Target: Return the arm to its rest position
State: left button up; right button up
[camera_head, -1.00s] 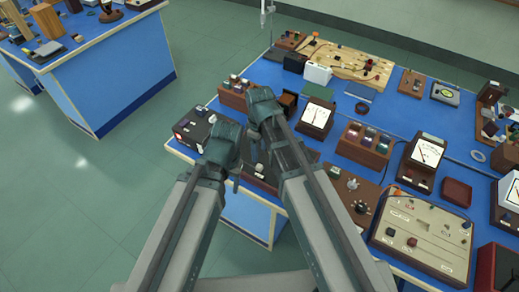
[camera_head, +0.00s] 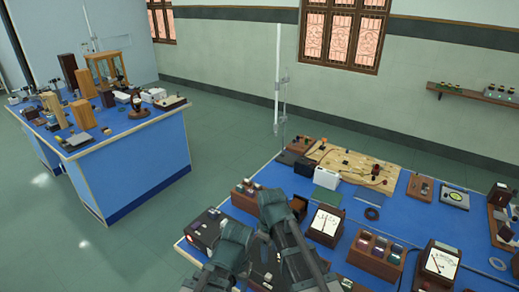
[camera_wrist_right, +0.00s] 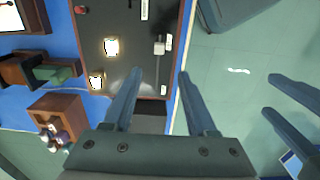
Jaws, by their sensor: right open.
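My right gripper (camera_head: 272,205) shows in the lower middle of the head view, above the near left edge of the blue bench (camera_head: 392,208). In the right wrist view, the right gripper (camera_wrist_right: 161,75) has its two fingers apart with nothing between them. A dark box (camera_wrist_right: 125,40) with two lit squares lies beyond the fingertips, apart from them as far as I can tell. My left gripper (camera_head: 235,232) is beside the right one in the head view. Its two fingers (camera_wrist_right: 267,94) show apart and empty at the right of the right wrist view.
The bench holds a wooden circuit board (camera_head: 352,165), a white-faced meter (camera_head: 325,222), another meter (camera_head: 437,264) and a dark instrument box (camera_head: 205,230). A second blue bench (camera_head: 135,165) stands at the left. Green floor (camera_head: 170,225) lies open between the benches.

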jog(key=s+d+f+m+h+b, duration=0.1)
jog(key=s+m, duration=0.5)
jog(key=s, duration=0.6)
jog(key=shift+s+f+m+b, duration=0.25)
jog(key=shift+f+m+b, duration=0.15)
jog(key=shift+f+b, duration=0.35)
dwell(0.3)
notch_tip(320, 180, up, 3)
jog(key=n+y+p, duration=0.1)
jog(key=n+p, duration=0.2)
jog(key=n, duration=0.4)
send_over(268, 276)
notch_tip(268, 276, down, 14)
jog(key=b, duration=1.4)
jog(key=shift+w+f, duration=0.1)
jog(key=shift+f, duration=0.05)
grip_shut()
